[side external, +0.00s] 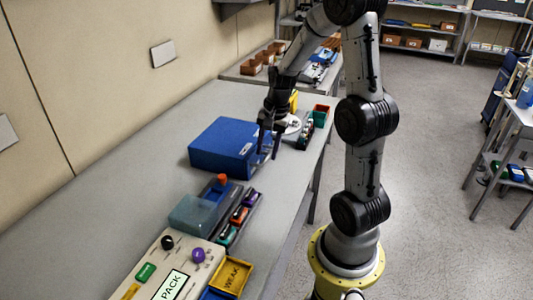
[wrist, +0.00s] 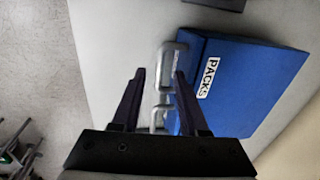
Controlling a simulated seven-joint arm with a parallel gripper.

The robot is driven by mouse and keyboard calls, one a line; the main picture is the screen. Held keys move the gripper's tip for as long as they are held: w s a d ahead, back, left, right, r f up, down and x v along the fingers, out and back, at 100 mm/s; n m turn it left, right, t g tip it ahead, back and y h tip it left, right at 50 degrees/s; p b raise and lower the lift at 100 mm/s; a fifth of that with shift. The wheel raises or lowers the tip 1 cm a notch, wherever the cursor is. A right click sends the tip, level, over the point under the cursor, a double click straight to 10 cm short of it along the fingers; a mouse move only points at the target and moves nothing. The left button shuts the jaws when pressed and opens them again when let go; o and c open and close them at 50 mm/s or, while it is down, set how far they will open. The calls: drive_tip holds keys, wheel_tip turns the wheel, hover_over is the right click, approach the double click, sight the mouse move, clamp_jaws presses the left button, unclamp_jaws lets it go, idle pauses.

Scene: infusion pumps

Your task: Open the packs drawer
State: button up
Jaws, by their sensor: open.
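The packs drawer is in a blue box (side external: 222,142) on the grey bench. In the wrist view the blue box (wrist: 250,80) bears a white PACKS label (wrist: 208,77). The drawer looks shut. Its grey handle (wrist: 167,52) is a loop standing off the front. My gripper (side external: 269,150) is at the front of the box with its fingers pointing down. In the wrist view my gripper (wrist: 160,73) is open, with the handle showing between its two dark fingers. Whether either finger touches the handle, I cannot tell. The handle is hidden in the side view.
A translucent blue bin (side external: 195,212), a tray of small coloured items (side external: 238,214) and a PACK panel (side external: 165,270) with knobs stand nearer the camera. A yellow WEAK tray (side external: 232,277) is beside the panel. A white round dish (side external: 292,124) and a green-and-red container (side external: 320,114) are beyond my gripper.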

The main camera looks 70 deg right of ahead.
drive_tip(key=shift+w+f, duration=0.15)
drive_tip(key=shift+f, duration=0.65)
clamp_jaws()
idle(1.0)
